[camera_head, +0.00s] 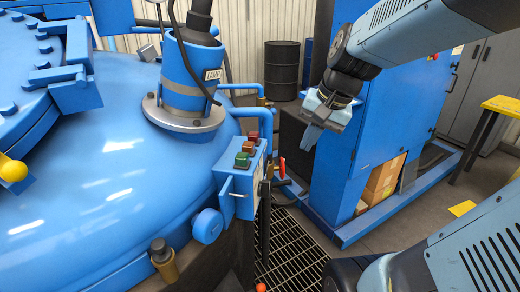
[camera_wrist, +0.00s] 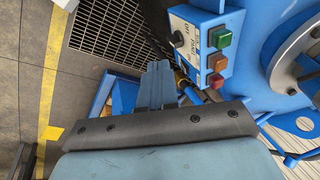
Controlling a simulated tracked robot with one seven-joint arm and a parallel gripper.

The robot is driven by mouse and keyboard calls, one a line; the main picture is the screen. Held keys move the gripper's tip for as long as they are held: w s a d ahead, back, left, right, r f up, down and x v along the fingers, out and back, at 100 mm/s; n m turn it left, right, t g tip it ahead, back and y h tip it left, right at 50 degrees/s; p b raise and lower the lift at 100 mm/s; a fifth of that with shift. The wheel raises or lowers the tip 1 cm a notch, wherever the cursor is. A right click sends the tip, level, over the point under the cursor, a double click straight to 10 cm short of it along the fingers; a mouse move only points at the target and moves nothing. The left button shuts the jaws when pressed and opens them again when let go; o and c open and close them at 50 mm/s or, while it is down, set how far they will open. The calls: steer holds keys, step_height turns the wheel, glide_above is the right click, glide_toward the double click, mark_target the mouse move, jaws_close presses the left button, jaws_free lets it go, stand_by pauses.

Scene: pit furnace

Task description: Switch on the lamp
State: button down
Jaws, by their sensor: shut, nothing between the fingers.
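The lamp (camera_head: 195,68) is a blue cylinder with a LAMP label, standing on a round flange on the big blue vessel (camera_head: 90,190). A light blue control box (camera_head: 238,190) at the vessel's right side carries a green button (camera_head: 242,160), an orange-brown one (camera_head: 248,147) and a red one (camera_head: 254,136). The wrist view shows the green (camera_wrist: 221,38), orange (camera_wrist: 217,61) and red (camera_wrist: 216,81) buttons on a panel with small print. My gripper (camera_head: 310,138) is shut and empty, right of the box and apart from it. Its fingers (camera_wrist: 158,75) point left of the buttons in the wrist view.
A blue cabinet (camera_head: 372,130) stands close behind my gripper, with cardboard boxes (camera_head: 381,183) at its foot. Blue pipes (camera_head: 262,112) run beside the control box. A dark barrel (camera_head: 282,70) stands behind. Floor grating (camera_head: 290,245) lies below; the air between gripper and box looks free.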

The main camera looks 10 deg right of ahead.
steer(key=w+d+f+m+t+y, duration=0.1)
steer(key=w+d+f+m+y, duration=0.2)
steer(key=w+d+f+m, duration=0.2)
steer(key=w+d+f+m+y, duration=0.3)
steer(key=w+d+f+m, duration=0.3)
steer(key=w+f+m, duration=0.4)
steer(key=shift+w+f+m+t+y, duration=0.2)
steer(key=shift+w+m+t+y, duration=0.2)
steer(key=shift+w+m, duration=0.6)
steer(key=shift+s, duration=0.2)
steer(key=a+r+x, duration=0.1)
steer(key=r+x, duration=0.1)
steer(key=x, duration=1)
steer(key=shift+w+a, duration=0.5)
steer(key=shift+d, duration=0.1)
